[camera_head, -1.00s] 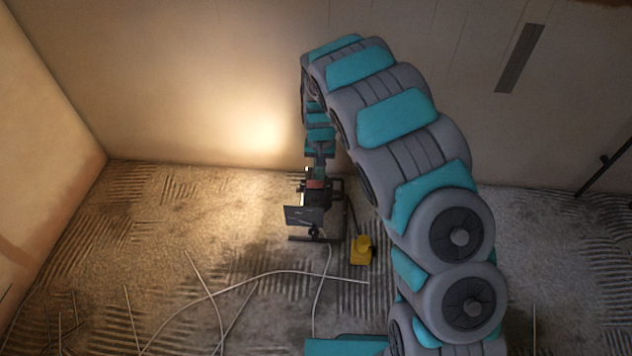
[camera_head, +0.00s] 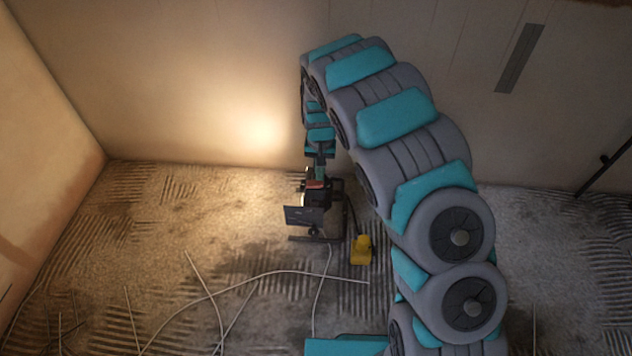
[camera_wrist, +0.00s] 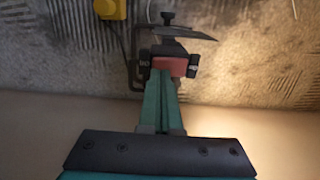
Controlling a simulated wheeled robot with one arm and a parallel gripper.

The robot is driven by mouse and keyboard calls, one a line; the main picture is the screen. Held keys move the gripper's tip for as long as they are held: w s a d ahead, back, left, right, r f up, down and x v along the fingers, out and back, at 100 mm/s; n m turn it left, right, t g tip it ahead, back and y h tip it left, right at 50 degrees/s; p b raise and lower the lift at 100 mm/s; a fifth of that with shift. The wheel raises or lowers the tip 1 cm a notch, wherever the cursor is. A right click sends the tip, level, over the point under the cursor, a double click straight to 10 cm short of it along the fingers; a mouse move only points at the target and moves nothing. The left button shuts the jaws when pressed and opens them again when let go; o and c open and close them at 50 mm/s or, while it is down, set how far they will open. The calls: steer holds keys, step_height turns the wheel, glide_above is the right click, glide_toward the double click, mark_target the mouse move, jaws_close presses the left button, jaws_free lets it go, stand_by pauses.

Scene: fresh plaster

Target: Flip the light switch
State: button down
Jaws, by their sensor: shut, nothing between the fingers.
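A dark work lamp (camera_head: 304,215) stands on the floor near the back wall and throws a warm glow on the wall. A red part (camera_wrist: 168,67) sits on the lamp's dark housing; I cannot tell for sure that it is the switch. My gripper (camera_wrist: 162,72) is shut and empty, its long teal fingers pointing at the red part. The tips overlap its edge in the wrist view; whether they touch it I cannot tell. In the head view my gripper (camera_head: 319,178) hangs right above the lamp.
A yellow box (camera_head: 361,250) lies on the floor right of the lamp, with a dark cable by it. Pale loose cables (camera_head: 220,290) cross the ridged floor in front. The plaster wall (camera_head: 200,80) is close behind the lamp. A dark slanted bar (camera_head: 605,165) is at far right.

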steer(key=shift+f, duration=1)
stand_by(0.7)
steer(key=shift+r, duration=3.5)
steer(key=shift+r, duration=0.1)
steer(key=s+d+r, duration=1.3)
steer(key=s+r, duration=0.2)
steer(key=s, duration=0.1)
steer(key=s+d+r+g, duration=0.1)
steer(key=s+d, duration=0.1)
steer(key=s, duration=1)
steer(key=s+d+r, duration=0.2)
steer(key=s, duration=1.1)
steer(key=shift+d+r+g, duration=0.2)
steer(key=shift+r+g, duration=0.05)
steer(key=shift+g, duration=0.15)
